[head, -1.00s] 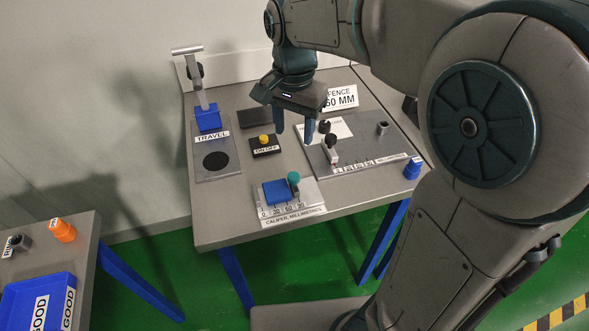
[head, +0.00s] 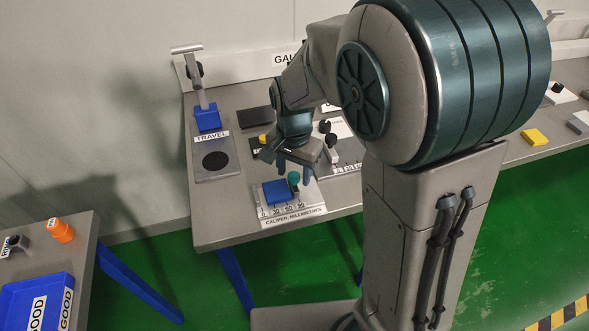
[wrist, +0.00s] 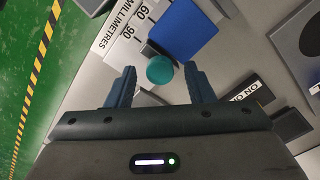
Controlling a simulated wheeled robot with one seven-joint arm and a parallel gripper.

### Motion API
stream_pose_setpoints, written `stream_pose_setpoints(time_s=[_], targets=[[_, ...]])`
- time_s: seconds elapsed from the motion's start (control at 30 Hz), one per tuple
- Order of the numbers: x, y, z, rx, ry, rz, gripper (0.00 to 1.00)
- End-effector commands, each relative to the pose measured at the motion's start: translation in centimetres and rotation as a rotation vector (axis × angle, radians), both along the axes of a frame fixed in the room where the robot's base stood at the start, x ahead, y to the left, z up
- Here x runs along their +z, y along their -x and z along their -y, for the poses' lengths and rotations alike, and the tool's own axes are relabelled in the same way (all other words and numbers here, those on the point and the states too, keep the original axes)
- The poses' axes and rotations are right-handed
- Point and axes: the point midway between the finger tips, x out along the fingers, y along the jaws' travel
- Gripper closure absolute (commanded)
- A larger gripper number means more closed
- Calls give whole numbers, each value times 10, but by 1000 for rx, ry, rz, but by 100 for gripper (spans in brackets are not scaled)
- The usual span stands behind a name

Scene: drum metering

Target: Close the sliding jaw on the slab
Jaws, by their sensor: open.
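The caliper plate (head: 310,207), marked in millimetres, lies near the front edge of the grey table. A blue slab (head: 275,192) lies on it, and the slab also shows in the wrist view (wrist: 183,35). The sliding jaw with its round teal knob (head: 294,178) stands at the slab's right side; whether they touch is unclear. In the wrist view the teal knob (wrist: 160,70) is ahead of my gripper, between the lines of the two fingers. My gripper (head: 294,173) is open and empty, close above and behind the knob. The fingers (wrist: 162,85) do not grip it.
A travel gauge (head: 215,160) with a blue block (head: 207,118) stands at the left. A yellow-topped ON/OFF switch (head: 263,139) is behind my gripper, partly hidden. The fence plate (head: 345,160) at the right is partly covered by my arm.

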Motion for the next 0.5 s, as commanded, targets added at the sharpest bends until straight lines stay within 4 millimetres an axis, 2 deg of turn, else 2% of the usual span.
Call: stream_pose_setpoints(time_s=[0.1,0.13,0.23,0.27,0.5], targets=[[0,0,0,0,0,0,52],[0,0,0,0,0,0,55],[0,0,0,0,0,0,82],[0,0,0,0,0,0,87],[1,0,-1,-1,-1,-1,87]])
